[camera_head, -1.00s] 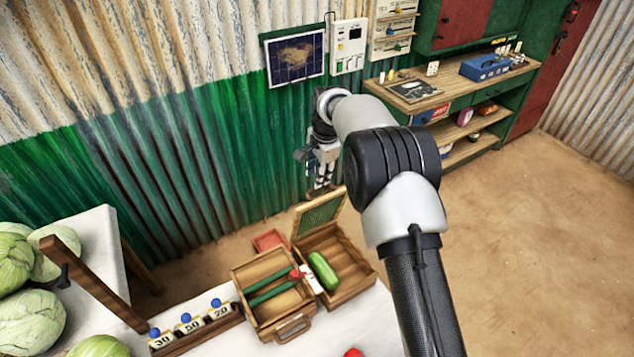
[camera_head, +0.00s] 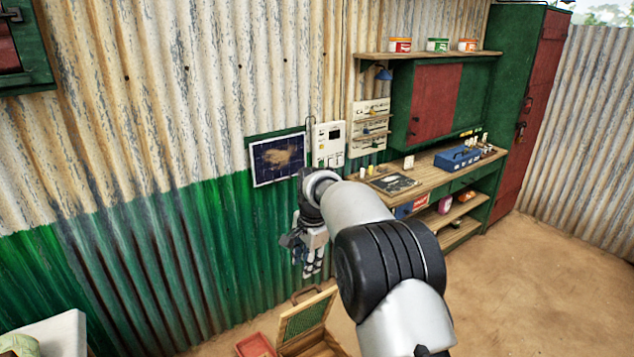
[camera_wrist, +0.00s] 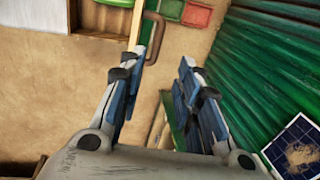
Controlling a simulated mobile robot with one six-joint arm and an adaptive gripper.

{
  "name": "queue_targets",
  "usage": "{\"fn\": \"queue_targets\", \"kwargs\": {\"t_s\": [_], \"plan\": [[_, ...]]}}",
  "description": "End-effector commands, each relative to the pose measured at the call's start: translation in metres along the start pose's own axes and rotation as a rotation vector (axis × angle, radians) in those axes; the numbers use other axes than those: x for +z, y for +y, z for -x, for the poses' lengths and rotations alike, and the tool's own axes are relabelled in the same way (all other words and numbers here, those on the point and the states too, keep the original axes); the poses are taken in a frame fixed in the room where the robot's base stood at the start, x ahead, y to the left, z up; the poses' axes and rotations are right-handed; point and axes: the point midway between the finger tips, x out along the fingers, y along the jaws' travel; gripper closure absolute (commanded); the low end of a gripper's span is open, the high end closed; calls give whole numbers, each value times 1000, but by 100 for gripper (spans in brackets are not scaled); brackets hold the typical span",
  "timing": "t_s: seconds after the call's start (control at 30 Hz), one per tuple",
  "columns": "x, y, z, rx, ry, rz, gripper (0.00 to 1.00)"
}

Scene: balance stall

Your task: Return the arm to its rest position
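My arm is raised, and my gripper (camera_head: 311,270) hangs from its end with the fingers pointing down in the head view. It is in front of the green corrugated wall, above the open wooden box. In the wrist view my gripper (camera_wrist: 162,62) shows its two fingers spread apart, with nothing held between them. Brown ground and a thin strip of green show in the gap.
The wooden box's raised lid (camera_head: 305,318) and a red tray (camera_head: 256,346) are below my gripper. A dark wall panel (camera_head: 277,158) hangs behind it. A workbench (camera_head: 440,172) stands to the right. Bare ground (camera_head: 535,290) is open at the lower right.

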Motion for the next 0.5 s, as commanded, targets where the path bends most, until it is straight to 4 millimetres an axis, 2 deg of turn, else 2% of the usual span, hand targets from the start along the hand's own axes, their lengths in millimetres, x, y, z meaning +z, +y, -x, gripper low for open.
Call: {"fn": "queue_targets", "kwargs": {"t_s": [0.17, 0.3, 0.5], "plan": [[-7, 29, 52, -24, 27, 95, 69], [-7, 72, 98, -40, 56, 207, 69], [4, 144, 147, -54, 102, 368, 69]]}}
